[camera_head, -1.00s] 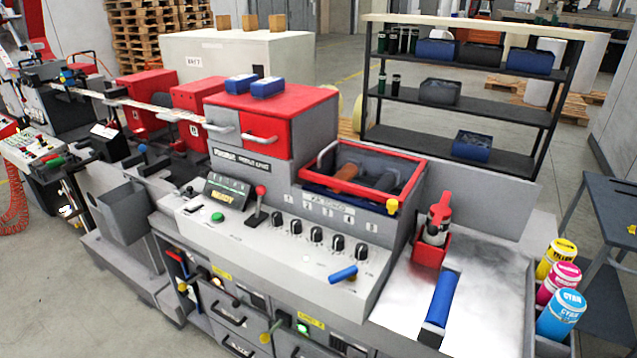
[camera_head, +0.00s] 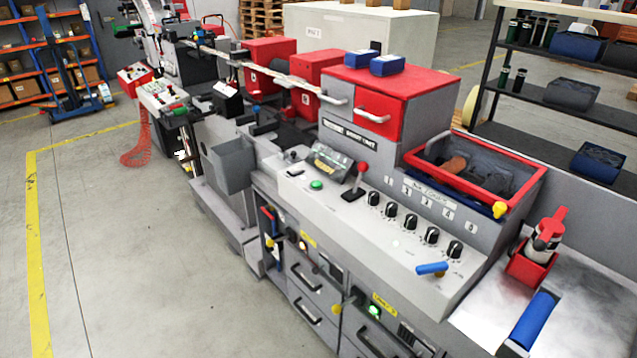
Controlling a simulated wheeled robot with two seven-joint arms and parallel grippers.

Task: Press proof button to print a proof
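The label machine (camera_head: 345,225) runs diagonally across the head view. Its sloped control panel carries a green button (camera_head: 316,185), a small tilted display (camera_head: 328,160), a red-knobbed lever (camera_head: 357,180) and a row of black knobs (camera_head: 411,222). A blue-handled lever (camera_head: 432,268) sits at the panel's right end. I cannot read a proof label on any button. A second panel with small buttons (camera_head: 163,97) stands at the machine's far left end. Neither of my grippers shows in the view.
Open grey floor (camera_head: 115,210) with a yellow line (camera_head: 37,260) lies left of the machine. An orange shelf (camera_head: 50,65) and a blue pallet jack (camera_head: 75,95) stand at the far left. A black rack (camera_head: 560,110) stands behind at right. Drawer handles (camera_head: 305,312) jut from the machine's front.

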